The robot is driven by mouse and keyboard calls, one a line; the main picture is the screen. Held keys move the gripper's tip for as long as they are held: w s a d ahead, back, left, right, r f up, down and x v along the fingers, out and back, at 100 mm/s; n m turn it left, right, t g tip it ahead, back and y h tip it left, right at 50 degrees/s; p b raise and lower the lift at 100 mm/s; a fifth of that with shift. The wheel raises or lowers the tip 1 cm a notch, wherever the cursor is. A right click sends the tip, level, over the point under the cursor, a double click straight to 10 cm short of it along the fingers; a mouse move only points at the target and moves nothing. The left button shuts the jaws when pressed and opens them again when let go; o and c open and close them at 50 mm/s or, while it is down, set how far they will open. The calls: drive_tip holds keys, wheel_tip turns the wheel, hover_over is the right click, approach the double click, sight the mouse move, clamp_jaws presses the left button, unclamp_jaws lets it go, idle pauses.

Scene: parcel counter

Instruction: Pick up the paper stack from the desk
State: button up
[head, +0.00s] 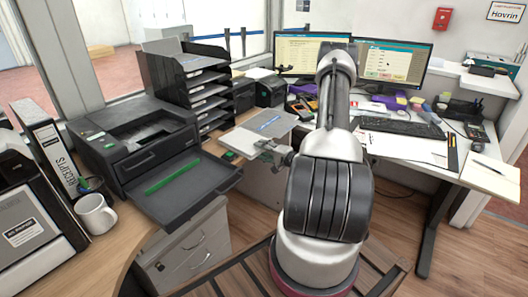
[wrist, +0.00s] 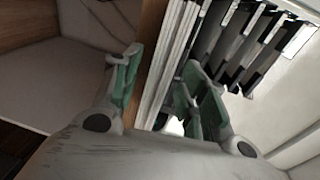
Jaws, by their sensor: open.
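The paper stack (head: 243,141) is a low white pile at the front edge of the desk in the head view. In the wrist view, what looks like its layered white edge (wrist: 176,45) runs up between my fingers, beside the brown desk edge (wrist: 150,62). My gripper (head: 269,150) is at the stack's right end in the head view. In the wrist view my gripper (wrist: 160,78) is open, with one green-padded finger on either side of the desk edge and white layers. I cannot tell whether either finger touches the paper. My arm hides part of the desk behind.
A black printer (head: 140,140) with its tray (head: 190,190) pulled out stands left of the stack. A grey sheet or folder (head: 268,122) lies just behind it. Black letter trays (head: 195,85) stand at the back. The keyboard (head: 402,126) and monitors (head: 392,65) are to the right.

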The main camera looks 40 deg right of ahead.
clamp_jaws()
drive_tip(key=c, duration=0.9)
unclamp_jaws()
drive_tip(key=shift+r, duration=0.1)
drive_tip(key=shift+c, duration=0.2)
clamp_jaws()
drive_tip(key=shift+r, duration=1.2)
drive_tip(key=v, duration=2.3)
drive_tip(key=shift+f, duration=0.3)
drive_tip(key=shift+d, duration=0.1)
